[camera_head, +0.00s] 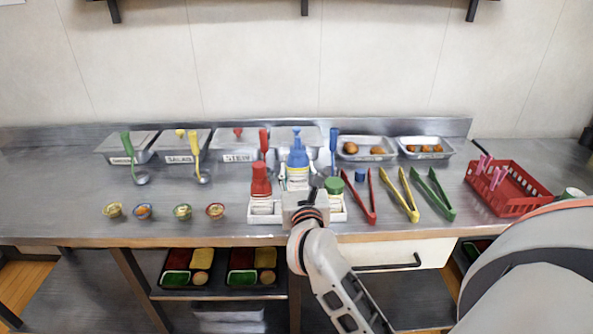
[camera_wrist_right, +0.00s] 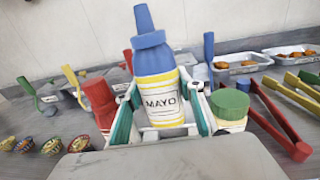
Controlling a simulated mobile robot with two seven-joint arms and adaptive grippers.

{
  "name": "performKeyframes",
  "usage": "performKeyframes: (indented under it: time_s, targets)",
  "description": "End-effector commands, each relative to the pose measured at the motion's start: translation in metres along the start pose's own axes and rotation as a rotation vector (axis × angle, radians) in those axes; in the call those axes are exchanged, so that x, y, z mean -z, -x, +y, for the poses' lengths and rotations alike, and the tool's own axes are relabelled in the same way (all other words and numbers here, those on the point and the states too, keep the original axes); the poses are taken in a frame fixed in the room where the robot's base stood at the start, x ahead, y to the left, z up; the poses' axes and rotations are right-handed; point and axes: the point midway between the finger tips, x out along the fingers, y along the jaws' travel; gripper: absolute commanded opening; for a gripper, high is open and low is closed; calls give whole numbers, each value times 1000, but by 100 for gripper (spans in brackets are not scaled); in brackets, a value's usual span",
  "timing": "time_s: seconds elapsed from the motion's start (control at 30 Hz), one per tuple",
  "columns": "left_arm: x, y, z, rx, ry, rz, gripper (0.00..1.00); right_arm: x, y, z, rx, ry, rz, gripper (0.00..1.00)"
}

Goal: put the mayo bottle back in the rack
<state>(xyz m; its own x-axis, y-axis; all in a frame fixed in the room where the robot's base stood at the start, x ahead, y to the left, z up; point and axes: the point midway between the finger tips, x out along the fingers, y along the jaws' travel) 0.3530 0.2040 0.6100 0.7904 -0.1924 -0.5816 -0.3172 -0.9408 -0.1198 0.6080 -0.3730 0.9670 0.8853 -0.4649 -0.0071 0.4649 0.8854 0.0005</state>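The mayo bottle (camera_head: 298,157) has a blue cap and a white and yellow body. It shows large in the right wrist view (camera_wrist_right: 160,97), slightly tilted, with its MAYO label facing me. My right gripper (camera_head: 298,182) has one finger on each side of the bottle, and the fingertips meet its sides. The white rack (camera_head: 265,219) stands near the counter's front edge, partly hidden by my gripper. A red-capped bottle (camera_head: 261,184) is in its left part and a green-capped bottle (camera_head: 334,189) in its right part. My left gripper is not in view.
Several small cups (camera_head: 143,211) lie left of the rack. Red, yellow (camera_head: 399,195) and green tongs lie to the right, then a red basket (camera_head: 512,190). Lidded containers with ladles and two food trays (camera_head: 366,149) line the back. Bento trays (camera_head: 187,268) sit below the counter.

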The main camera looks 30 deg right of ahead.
Motion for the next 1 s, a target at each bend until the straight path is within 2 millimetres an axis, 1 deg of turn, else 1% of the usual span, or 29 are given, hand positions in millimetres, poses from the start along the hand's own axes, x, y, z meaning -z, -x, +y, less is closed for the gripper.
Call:
performKeyframes:
  time_s: [0.03,0.13,0.37,0.5,0.67,1.0]
  targets:
    - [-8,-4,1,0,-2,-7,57,10,0,0,0,2,3,34]
    - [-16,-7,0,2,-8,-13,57,20,0,0,0,2,4,34]
    - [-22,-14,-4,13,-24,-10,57,42,0,0,0,3,6,34]
    - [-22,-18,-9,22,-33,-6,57,51,0,0,-1,3,3,34]
    - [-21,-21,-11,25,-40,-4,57,56,0,0,-1,2,1,34]
    - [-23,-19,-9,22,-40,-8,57,54,0,0,-1,0,-2,34]
